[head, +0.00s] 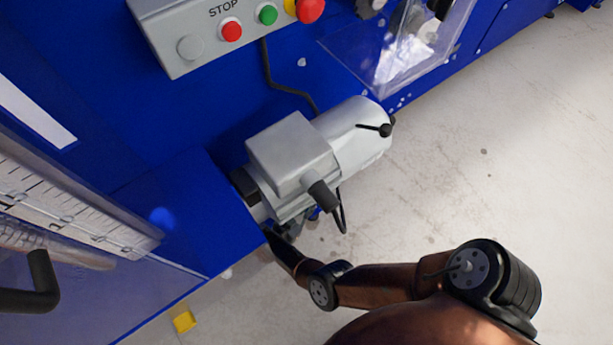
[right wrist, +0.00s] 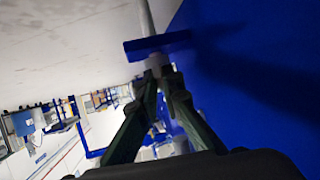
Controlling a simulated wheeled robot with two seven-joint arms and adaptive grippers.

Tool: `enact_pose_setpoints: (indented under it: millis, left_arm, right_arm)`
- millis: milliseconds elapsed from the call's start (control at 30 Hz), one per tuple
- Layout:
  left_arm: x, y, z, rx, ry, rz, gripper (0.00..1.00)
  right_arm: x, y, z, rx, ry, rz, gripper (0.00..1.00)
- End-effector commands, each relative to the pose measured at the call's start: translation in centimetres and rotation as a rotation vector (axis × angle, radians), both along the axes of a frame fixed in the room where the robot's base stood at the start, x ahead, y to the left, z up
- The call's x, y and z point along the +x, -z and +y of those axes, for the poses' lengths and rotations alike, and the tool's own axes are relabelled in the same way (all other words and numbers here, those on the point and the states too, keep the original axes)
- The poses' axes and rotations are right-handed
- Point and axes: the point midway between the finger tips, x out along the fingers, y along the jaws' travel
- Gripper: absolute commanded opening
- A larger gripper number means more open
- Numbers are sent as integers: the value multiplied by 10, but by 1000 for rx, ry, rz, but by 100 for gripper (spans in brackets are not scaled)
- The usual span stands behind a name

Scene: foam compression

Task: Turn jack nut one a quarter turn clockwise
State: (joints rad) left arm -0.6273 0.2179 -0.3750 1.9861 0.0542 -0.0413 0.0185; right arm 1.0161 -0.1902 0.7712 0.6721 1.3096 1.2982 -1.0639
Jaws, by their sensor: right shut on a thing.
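My right gripper (right wrist: 162,80) is shut on a small pale piece, apparently the jack nut (right wrist: 157,63), just under a blue plate (right wrist: 155,45). A light rod (right wrist: 146,16) runs on past the plate in line with it. The fingers hide much of the nut, and its turn angle cannot be read. In the head view my right arm reaches in from the lower right, and the gripper (head: 284,238) is partly hidden below the grey motor. The nut itself cannot be made out there. My left gripper is not in view.
The grey motor (head: 293,152) with its cable sticks out from the blue machine just above my right gripper. A control box (head: 215,30) with buttons is above it. A yellow block (head: 184,321) lies on the floor. The floor (head: 500,150) at right is open.

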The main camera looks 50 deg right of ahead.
Motion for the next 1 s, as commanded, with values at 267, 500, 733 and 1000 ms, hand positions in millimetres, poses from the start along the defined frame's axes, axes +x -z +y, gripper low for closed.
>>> enact_pose_setpoints:
  millis: [267,500,733,1000]
  left_arm:
    - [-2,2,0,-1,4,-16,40]
    - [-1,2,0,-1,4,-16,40]
    - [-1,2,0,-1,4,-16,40]
    - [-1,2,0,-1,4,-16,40]
  right_arm:
    - [-1,1,-3,-1,25,0,0]
    - [-1,0,-4,-3,24,0,0]
    - [0,0,-2,-3,21,0,21]
    - [1,0,-1,-2,20,-1,24]
